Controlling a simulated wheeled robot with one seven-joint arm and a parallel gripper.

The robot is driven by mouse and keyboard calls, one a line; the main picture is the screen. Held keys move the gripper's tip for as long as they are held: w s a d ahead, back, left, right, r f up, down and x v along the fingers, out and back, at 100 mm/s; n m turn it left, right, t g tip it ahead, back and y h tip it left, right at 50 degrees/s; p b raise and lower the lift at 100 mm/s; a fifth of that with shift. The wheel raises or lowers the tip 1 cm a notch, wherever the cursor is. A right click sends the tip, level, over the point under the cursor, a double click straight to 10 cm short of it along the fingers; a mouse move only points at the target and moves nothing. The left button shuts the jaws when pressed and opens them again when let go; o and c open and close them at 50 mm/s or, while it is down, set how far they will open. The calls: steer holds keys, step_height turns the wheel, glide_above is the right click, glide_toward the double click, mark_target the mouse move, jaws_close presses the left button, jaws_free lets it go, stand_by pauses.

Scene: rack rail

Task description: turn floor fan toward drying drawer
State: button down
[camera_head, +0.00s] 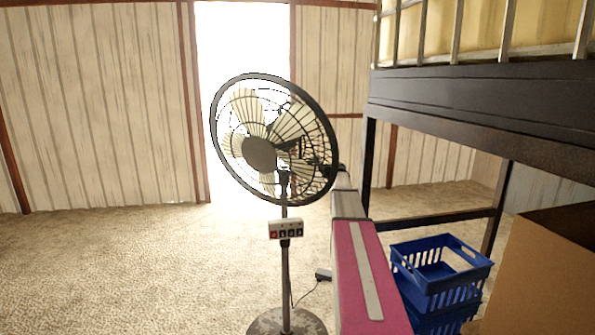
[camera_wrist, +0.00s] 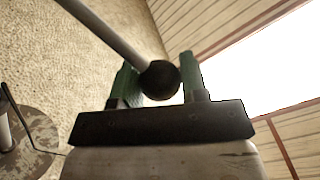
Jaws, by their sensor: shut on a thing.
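The floor fan (camera_head: 258,152) stands in the middle of the head view, its round cage tilted and facing toward the camera and a little left. Its pole carries a small control box (camera_head: 286,229) and rises from a round base (camera_head: 287,322). In the wrist view, my gripper (camera_wrist: 158,76) has its two green fingers on either side of a dark round knob (camera_wrist: 159,80) at the end of a grey rod (camera_wrist: 103,29). In the head view, the fan cage partly hides my gripper. I cannot make out a drying drawer in either view.
A dark rack frame (camera_head: 480,100) fills the upper right. Blue baskets (camera_head: 440,265) are stacked below it, beside a brown box (camera_head: 545,270). My arm reaches forward between the fan and baskets. The carpeted floor (camera_head: 120,265) left of the fan is clear; a bright doorway (camera_head: 240,40) lies behind.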

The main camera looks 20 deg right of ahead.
steer(key=shift+a+r, duration=0.1)
steer(key=shift+a, duration=0.05)
steer(key=c, duration=0.7)
jaws_free()
steer(key=shift+o, duration=0.2)
steer(key=v, duration=1)
steer(key=shift+s+d, duration=0.25)
steer(key=shift+d, duration=0.05)
